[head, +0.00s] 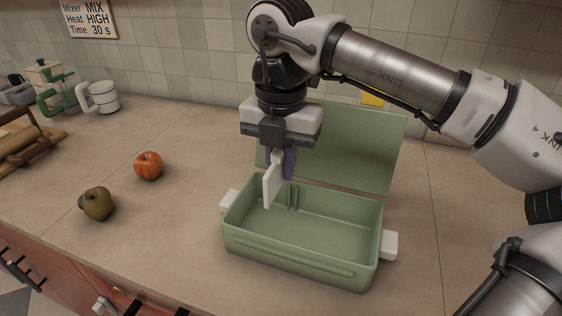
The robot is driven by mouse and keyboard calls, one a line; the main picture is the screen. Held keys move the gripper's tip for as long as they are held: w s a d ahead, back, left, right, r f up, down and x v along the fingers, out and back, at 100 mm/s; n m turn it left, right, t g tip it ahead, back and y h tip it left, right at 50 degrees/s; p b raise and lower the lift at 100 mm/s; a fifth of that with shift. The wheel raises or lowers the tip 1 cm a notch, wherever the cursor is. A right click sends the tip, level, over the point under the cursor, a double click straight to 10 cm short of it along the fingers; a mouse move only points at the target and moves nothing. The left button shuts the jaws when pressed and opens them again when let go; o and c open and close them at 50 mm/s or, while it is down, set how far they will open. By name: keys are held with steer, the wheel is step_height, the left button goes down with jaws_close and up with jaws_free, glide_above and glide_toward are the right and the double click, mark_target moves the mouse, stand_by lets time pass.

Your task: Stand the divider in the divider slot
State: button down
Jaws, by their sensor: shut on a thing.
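My gripper (281,166) points down above the back left part of the green box. It is shut on a white, flat divider (271,183), which hangs roughly upright below the fingers. The divider's lower edge appears near the rim height of the box; I cannot tell whether it touches the box. The green box (290,259) stands open on the counter with its lid (350,147) raised at the back. The divider slot (292,196) shows as a pair of upright ribs on the inner back wall, to the right of the divider. The box floor is bare.
White handles (389,245) stick out from the box's ends. The tiled wall is behind.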

steer(key=shift+f, duration=0.15)
steer(key=b, duration=1.1)
glide_toward(281, 234)
steer(key=shift+f, duration=2.55)
steer(key=shift+s+f+b, duration=0.1)
steer(key=shift+f+b, duration=0.45)
steer(key=shift+f, duration=0.1)
steer(key=c, duration=1.3)
jaws_free()
steer(key=shift+c, duration=0.2)
